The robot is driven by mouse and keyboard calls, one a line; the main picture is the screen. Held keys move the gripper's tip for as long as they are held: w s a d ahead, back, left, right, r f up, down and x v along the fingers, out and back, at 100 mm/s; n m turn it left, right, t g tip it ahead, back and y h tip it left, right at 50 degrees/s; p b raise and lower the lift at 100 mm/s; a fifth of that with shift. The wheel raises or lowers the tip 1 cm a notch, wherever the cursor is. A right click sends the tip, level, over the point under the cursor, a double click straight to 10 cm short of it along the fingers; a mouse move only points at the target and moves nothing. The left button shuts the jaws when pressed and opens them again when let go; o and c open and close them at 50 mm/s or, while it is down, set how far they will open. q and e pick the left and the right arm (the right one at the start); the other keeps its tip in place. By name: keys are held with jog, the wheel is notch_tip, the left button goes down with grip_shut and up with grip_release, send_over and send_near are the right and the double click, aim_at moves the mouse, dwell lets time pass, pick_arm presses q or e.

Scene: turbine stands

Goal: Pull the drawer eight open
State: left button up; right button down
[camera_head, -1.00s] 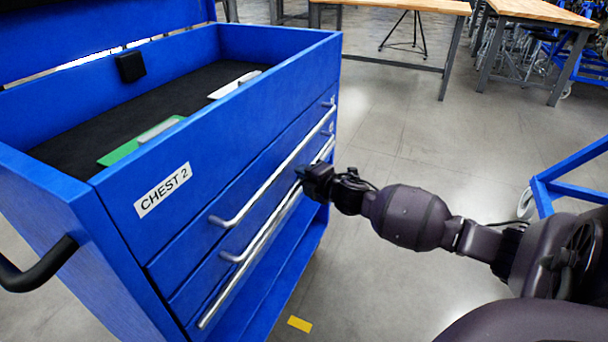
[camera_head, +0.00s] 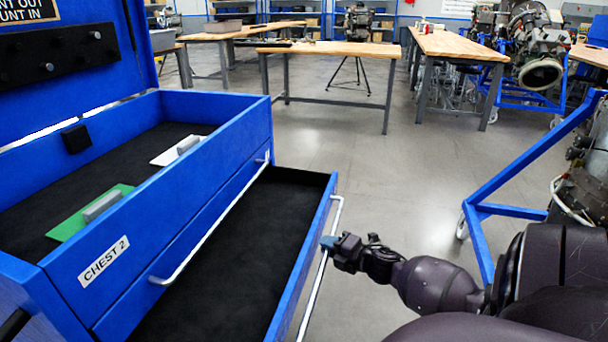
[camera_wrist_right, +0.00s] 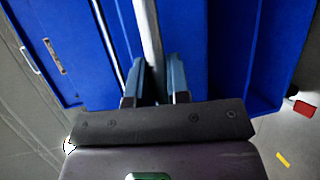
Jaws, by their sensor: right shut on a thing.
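The blue tool chest labelled CHEST 2 (camera_head: 103,262) stands at the left in the head view. One drawer (camera_head: 240,255) below its top bay is pulled out and shows an empty black floor. Its number cannot be read. My right gripper (camera_head: 328,243) is shut on the drawer's long silver handle (camera_head: 336,212). In the right wrist view the two fingers (camera_wrist_right: 155,85) lie on either side of the handle bar (camera_wrist_right: 151,35). My left gripper is not in view.
The closed drawer above has a silver handle (camera_head: 215,225). A green item (camera_head: 88,212) and a white item (camera_head: 178,150) lie in the chest's top bay. A blue stand frame (camera_head: 520,190) is at the right. Wooden benches (camera_head: 330,48) stand behind open floor.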

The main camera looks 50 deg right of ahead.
jog(key=s+d+p, duration=0.1)
jog(key=s+d, duration=0.2)
jog(key=s, duration=0.4)
jog(key=shift+s, duration=0.2)
jog(key=shift+d, duration=0.1)
jog(key=c, duration=1.1)
grip_release()
